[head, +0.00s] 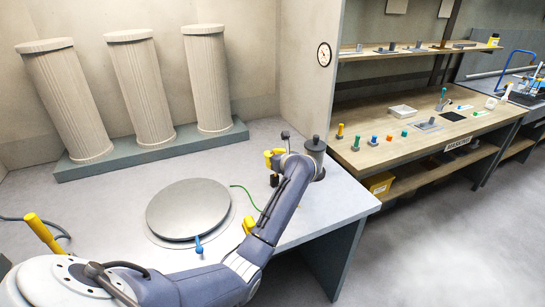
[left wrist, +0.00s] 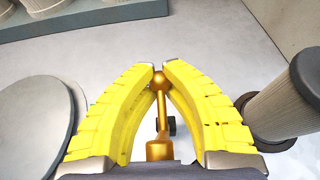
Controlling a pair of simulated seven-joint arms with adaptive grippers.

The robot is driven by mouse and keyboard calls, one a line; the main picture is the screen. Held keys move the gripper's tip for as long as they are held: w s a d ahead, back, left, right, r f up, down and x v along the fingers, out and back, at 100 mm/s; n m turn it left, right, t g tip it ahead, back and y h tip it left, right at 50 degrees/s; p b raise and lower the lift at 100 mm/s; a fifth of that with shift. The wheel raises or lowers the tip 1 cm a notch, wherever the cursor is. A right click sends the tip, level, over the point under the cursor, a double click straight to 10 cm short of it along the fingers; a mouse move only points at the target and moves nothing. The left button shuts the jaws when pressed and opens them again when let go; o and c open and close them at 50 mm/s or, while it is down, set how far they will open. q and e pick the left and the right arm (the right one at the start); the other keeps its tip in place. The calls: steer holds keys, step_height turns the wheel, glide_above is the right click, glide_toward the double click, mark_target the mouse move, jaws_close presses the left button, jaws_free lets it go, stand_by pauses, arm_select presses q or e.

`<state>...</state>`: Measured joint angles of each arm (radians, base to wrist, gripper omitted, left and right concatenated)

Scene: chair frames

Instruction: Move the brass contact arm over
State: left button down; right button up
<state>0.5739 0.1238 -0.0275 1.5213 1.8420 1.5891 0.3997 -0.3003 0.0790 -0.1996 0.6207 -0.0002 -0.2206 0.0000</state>
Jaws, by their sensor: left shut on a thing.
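The brass contact arm (left wrist: 161,108) shows in the left wrist view as a thin rod with a ball at its far end and a thicker brass piece at its near end. My left gripper (left wrist: 160,73) has its yellow fingertips closed around the ball. In the head view my left gripper (head: 272,158) is over the right part of the grey bench, left of a dark ribbed post (head: 315,160). The brass arm cannot be made out there. The post also shows at the right of the left wrist view (left wrist: 282,106). My right gripper is in neither view.
A round metal plate (head: 188,208) with a blue handle (head: 198,246) lies left of my arm. A green wire (head: 246,196) lies between them. Three fluted columns (head: 142,90) stand on a plinth at the back. A wooden workbench (head: 385,150) with small parts is at right.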

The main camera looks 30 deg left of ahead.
arm_select(q)
steer(key=shift+f+v, duration=0.25)
steer(key=shift+v, duration=1.1)
steer(key=shift+s+d, duration=0.1)
steer(key=shift+d, duration=0.1)
steer(key=shift+s+d+f, duration=0.15)
steer(key=shift+s+d, duration=0.2)
steer(key=shift+d, duration=0.15)
steer(key=shift+s+d+f, duration=0.1)
steer(key=shift+s+d, duration=0.25)
steer(key=shift+d, duration=0.2)
steer(key=shift+s+d+f, duration=0.3)
steer(key=shift+d, duration=0.2)
steer(key=shift+s+d+f, duration=0.25)
steer(key=shift+s+d, duration=0.1)
steer(key=shift+d, duration=0.15)
steer(key=shift+d+f, duration=0.1)
